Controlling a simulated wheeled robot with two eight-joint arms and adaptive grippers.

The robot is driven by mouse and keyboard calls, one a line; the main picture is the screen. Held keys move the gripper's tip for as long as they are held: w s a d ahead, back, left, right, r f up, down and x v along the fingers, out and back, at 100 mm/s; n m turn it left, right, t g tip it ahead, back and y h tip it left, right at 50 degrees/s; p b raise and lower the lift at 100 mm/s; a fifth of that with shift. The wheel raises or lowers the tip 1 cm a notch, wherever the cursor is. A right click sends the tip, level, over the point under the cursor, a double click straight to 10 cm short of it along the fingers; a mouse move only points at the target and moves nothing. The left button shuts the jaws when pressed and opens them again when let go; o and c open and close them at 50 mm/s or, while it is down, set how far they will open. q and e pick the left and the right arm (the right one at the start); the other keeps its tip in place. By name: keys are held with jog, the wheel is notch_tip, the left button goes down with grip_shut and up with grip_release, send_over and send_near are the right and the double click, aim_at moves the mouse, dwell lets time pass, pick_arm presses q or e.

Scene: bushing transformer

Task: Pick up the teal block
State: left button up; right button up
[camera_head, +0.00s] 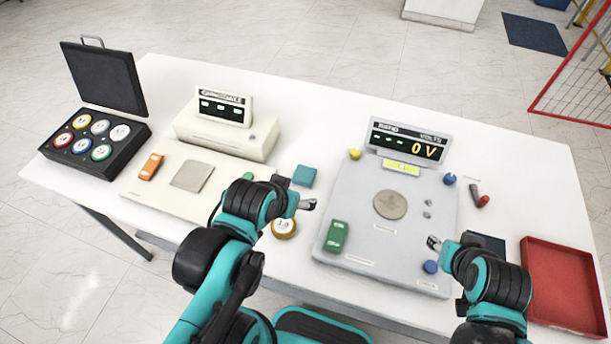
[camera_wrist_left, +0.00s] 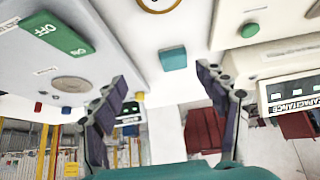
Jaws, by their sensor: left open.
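The teal block (camera_head: 303,175) lies on the white table between the cream capacitance device and the grey ratio device. It also shows in the left wrist view (camera_wrist_left: 173,59), just beyond and between the spread fingertips. My left gripper (camera_head: 296,193) is open and empty, close to the block on its near side in the head view. Its fingers also show in the wrist view (camera_wrist_left: 162,77), apart from the block. My right gripper (camera_head: 437,243) is over the right part of the grey device; its finger gap is unclear.
The grey device (camera_head: 350,205) carries a green switch (camera_head: 336,236) and colored knobs. The cream device (camera_head: 160,205) is left of the block. A yellow-rimmed round weight (camera_head: 284,229) lies near my left gripper. A red tray (camera_head: 528,307) is at the right and a black weight case (camera_head: 75,160) at the left.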

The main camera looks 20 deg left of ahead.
pick_arm(q)
jog(key=shift+o, duration=0.5)
pick_arm(e)
jog(key=shift+r, duration=0.1)
pick_arm(q)
jog(key=m+g+p, duration=0.7)
jog(key=m, duration=0.9)
send_over(304, 174)
jog(key=shift+s+a+f, duration=0.15)
jog(key=shift+f, duration=0.65)
jog(key=shift+w+a+f+m, duration=0.1)
jog(key=shift+w+f+m, duration=0.15)
jog(key=shift+f+m, duration=0.5)
jog(key=f, duration=0.2)
jog(key=f+b, duration=0.1)
jog(key=f, duration=0.1)
jog(key=f+b, duration=0.1)
jog(key=f, duration=0.1)
jog(key=shift+d+f, duration=0.2)
jog(key=shift+d, duration=0.1)
jog(key=shift+f, duration=0.55)
jog(key=c, duration=1.4)
pick_arm(e)
notch_tip(304, 174, up, 5)
jog(key=shift+f, duration=0.1)
